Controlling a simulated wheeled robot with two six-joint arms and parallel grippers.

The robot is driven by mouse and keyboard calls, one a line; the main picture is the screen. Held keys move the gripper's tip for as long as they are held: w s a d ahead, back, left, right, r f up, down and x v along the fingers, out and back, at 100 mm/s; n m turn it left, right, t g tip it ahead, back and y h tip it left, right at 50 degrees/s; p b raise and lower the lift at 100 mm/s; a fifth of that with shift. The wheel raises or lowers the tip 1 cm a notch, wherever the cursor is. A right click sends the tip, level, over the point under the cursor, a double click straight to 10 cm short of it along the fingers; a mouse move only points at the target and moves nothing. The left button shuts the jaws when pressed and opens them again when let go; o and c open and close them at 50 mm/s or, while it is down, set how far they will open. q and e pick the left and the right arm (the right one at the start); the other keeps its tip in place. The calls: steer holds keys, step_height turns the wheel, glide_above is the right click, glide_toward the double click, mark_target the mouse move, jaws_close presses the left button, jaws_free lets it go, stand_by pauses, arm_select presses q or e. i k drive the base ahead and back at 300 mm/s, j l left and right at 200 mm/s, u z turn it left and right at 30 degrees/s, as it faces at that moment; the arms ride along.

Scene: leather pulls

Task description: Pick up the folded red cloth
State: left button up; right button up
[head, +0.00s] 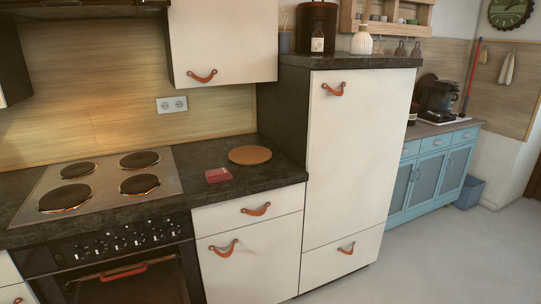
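The folded red cloth (218,175) lies flat on the dark countertop (208,154), between the stove's hob and a round brown board. It is small and reddish pink, and nothing covers it. Neither of my grippers shows in the head view.
The hob (98,183) with several burners is left of the cloth, above an oven (130,285). The round board (250,155) lies right behind the cloth. A tall white cabinet (355,150) stands at the right, and a wall cabinet (222,40) hangs above. Grey floor (440,250) is clear at right.

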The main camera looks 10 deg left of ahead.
mark_target(221, 175)
steer(key=u, duration=1.15)
steer(key=i+l+u, duration=0.1)
steer(key=l+u, duration=1.3)
steer(key=j, duration=0.1)
